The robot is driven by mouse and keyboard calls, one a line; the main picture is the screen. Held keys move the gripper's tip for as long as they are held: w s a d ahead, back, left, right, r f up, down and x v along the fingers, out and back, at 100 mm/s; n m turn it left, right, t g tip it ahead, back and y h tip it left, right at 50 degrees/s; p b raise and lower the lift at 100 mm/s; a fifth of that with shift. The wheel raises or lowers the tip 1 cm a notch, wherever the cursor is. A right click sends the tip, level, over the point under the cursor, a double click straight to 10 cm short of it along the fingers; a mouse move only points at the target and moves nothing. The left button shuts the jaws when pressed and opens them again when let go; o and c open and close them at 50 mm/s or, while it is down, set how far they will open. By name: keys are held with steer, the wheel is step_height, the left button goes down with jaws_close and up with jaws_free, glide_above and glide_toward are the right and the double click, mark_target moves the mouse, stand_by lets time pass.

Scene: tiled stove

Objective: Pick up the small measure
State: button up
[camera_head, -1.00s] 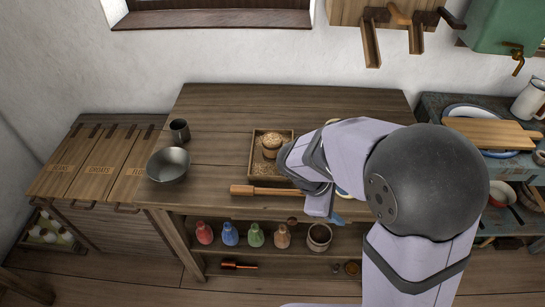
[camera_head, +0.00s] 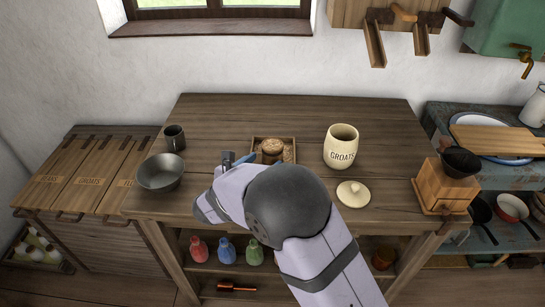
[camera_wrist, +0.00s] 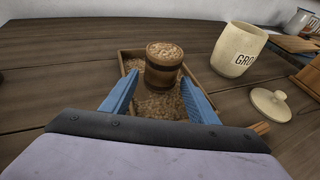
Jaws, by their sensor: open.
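A small round wooden measure (camera_head: 272,147), heaped with grain, stands upright in a shallow wooden tray (camera_head: 293,149) on the table. In the wrist view the measure (camera_wrist: 162,72) stands ahead of my gripper (camera_wrist: 159,79), near the middle of the picture. The blue fingers are apart and empty, with their tips on either side of the measure's line, over the tray (camera_wrist: 130,58). I cannot tell whether they touch anything. In the head view my gripper (camera_head: 240,158) is at the left of the tray, partly hidden by my arm.
A cream groats jar (camera_head: 341,146) stands right of the tray, with its lid (camera_head: 353,194) lying in front. A wooden grinder (camera_head: 445,186) is at the right edge. A grey bowl (camera_head: 160,172) and dark cup (camera_head: 174,137) are at the left. The back of the table is clear.

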mark_target(269, 158)
steer(key=shift+p+x, duration=0.55)
steer(key=shift+x, duration=2.75)
steer(key=shift+s+d+r, duration=0.1)
steer(key=shift+d, duration=0.05)
steer(key=shift+c, duration=0.6)
steer(key=c, duration=0.8)
